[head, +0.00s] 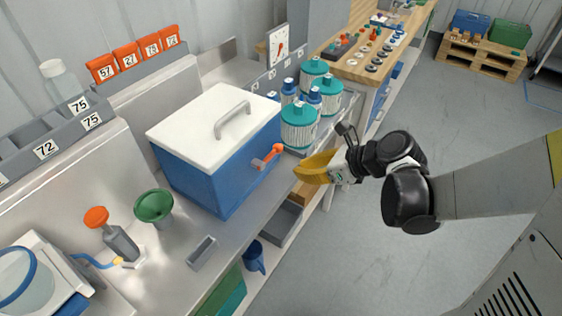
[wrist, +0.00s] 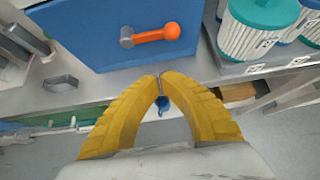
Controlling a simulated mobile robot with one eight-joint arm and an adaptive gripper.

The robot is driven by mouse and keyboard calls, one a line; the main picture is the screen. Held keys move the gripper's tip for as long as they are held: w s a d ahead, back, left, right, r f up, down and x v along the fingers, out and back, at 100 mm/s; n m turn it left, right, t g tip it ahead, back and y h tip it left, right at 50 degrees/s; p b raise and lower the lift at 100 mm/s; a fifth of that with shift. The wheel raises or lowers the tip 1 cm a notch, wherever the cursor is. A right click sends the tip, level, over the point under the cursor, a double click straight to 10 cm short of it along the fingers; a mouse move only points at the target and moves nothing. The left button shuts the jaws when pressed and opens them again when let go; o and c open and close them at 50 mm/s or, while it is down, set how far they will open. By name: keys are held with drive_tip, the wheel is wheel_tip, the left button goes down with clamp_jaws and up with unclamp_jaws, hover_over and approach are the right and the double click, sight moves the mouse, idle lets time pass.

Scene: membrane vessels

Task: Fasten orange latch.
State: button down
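The orange latch (head: 268,156) is on the front face of a blue box (head: 215,175) with a white lid (head: 190,125). The lid lies on the box and has a grey handle. In the wrist view the latch (wrist: 152,36) is a lever reaching right from a grey pivot, nearly level, with a round knob at its end. My gripper (head: 300,172) has yellow fingers and is in front of the box, to the right of the latch in the head view. In the wrist view its fingertips (wrist: 159,76) meet, with nothing between them, below the latch and apart from it.
Teal-capped canisters (head: 298,125) stand right of the box, close to the latch side. A blue jug (head: 254,257) is on the lower shelf. The floor at right is open.

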sight(270, 156)
drive_tip(key=b+x, duration=0.4)
drive_tip(key=x, duration=0.6)
drive_tip(key=shift+a+b, duration=0.1)
drive_tip(key=shift+b, duration=0.25)
wheel_tip(270, 156, up, 3)
drive_tip(key=shift+f, duration=0.1)
drive_tip(key=shift+r, duration=0.7)
drive_tip(key=shift+s, duration=0.1)
